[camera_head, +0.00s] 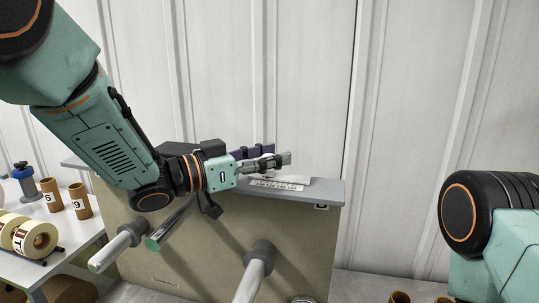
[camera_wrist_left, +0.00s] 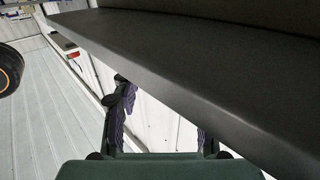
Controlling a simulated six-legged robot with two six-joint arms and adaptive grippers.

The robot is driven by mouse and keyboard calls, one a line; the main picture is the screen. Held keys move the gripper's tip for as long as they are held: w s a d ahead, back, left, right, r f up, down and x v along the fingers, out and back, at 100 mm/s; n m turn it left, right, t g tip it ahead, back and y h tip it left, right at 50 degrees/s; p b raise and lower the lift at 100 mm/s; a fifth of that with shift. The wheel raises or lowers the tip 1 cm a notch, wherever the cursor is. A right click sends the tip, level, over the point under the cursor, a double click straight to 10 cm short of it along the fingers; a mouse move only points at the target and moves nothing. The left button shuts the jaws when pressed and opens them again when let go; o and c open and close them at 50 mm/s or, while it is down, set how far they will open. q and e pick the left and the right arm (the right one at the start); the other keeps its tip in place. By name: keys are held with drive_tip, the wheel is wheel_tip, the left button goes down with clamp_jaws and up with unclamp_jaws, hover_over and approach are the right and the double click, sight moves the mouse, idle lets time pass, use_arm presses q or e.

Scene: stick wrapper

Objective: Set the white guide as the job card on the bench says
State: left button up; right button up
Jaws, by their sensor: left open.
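My left gripper (camera_head: 283,159) is open, low over the grey top of the bench-like machine (camera_head: 328,190). A white part, probably the white guide (camera_head: 294,179), shows below and beside the fingers, above a pale strip with scale marks (camera_head: 276,186). The gripper hides part of it, and I cannot tell whether they touch. In the left wrist view one finger (camera_wrist_left: 121,108) shows at centre left; a dark panel covers much of the other. I cannot make out a job card. My right gripper is out of view; only part of its arm shows at the right.
A white side table (camera_head: 82,239) at the left holds brown tubes numbered 5 (camera_head: 51,195) and 9 (camera_head: 79,201), cream rolls (camera_head: 35,240) and a blue-topped device (camera_head: 24,182). Metal rollers (camera_head: 256,272) jut from the machine front. A ribbed wall stands close behind.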

use_arm(q)
drive_tip(key=shift+w+a+f, duration=0.1)
drive_tip(key=shift+s+a, duration=0.3)
drive_tip(key=shift+a, duration=0.1)
drive_tip(key=v, duration=1.1)
drive_tip(key=shift+d, duration=0.15)
